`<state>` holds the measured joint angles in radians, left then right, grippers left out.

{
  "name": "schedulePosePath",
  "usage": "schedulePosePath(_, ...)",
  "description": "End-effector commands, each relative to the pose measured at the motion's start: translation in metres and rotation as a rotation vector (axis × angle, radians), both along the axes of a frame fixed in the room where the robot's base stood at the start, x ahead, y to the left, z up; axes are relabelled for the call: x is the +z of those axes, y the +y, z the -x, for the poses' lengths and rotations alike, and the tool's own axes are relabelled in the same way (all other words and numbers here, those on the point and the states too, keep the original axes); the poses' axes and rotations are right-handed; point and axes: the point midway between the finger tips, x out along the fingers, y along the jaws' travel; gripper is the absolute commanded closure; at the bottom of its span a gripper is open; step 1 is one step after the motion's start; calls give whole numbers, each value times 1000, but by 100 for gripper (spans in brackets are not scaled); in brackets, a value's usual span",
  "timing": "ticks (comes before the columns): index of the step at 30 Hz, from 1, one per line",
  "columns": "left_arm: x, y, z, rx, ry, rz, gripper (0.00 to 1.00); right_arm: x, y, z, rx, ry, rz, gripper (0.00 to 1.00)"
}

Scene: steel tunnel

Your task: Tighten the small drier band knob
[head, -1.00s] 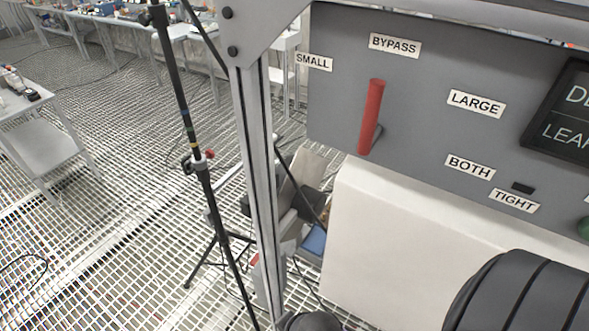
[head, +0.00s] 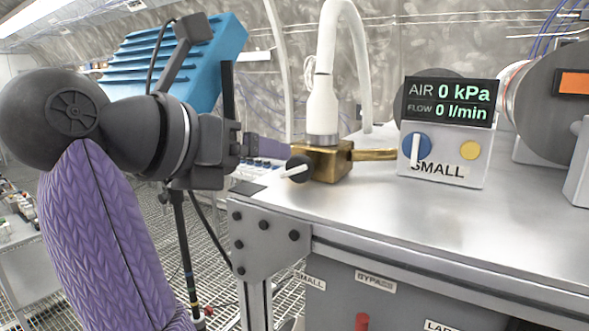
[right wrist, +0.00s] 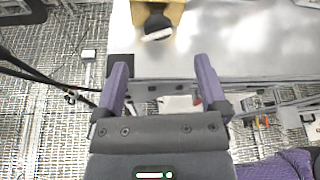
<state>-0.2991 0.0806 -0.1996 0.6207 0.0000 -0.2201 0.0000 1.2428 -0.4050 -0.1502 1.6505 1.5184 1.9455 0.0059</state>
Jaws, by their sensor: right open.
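A black round knob with a white bar (head: 298,168) sits on the left side of a brass block (head: 328,162) near the bench's left end. Which part is the band knob is not labelled. My right gripper (head: 268,149) reaches in from the left with purple fingers, just left of this knob. In the right wrist view the gripper (right wrist: 161,66) is open and empty, with the knob (right wrist: 156,24) ahead of the fingertips and apart from them. A box marked SMALL (head: 443,165), with a blue knob (head: 415,147) and yellow button, stands right of the block. My left gripper is out of view.
A white hose (head: 322,100) rises from the brass block. The steel bench top (head: 440,225) is clear in front. The bench's left corner and its bolted plate (head: 262,228) lie below the gripper. A blue ribbed object (head: 170,62) stands behind my arm.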

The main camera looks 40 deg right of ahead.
Motion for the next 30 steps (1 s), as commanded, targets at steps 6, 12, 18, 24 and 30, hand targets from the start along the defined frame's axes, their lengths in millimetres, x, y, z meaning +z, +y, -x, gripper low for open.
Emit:
schedulePosePath(6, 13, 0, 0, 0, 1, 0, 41, -10, -22, -8, 12, 11, -50, 8)
schedulePosePath(12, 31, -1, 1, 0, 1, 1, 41, -27, -64, -20, 9, 11, -46, 8)
schedulePosePath(18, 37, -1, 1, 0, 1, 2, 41, -37, -82, -26, 11, 7, -47, 8)
schedulePosePath(24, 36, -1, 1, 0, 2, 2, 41, -39, -83, -27, 12, 6, -46, 8)
schedulePosePath(30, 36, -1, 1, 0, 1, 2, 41, -39, -83, -27, 12, 6, -46, 44)
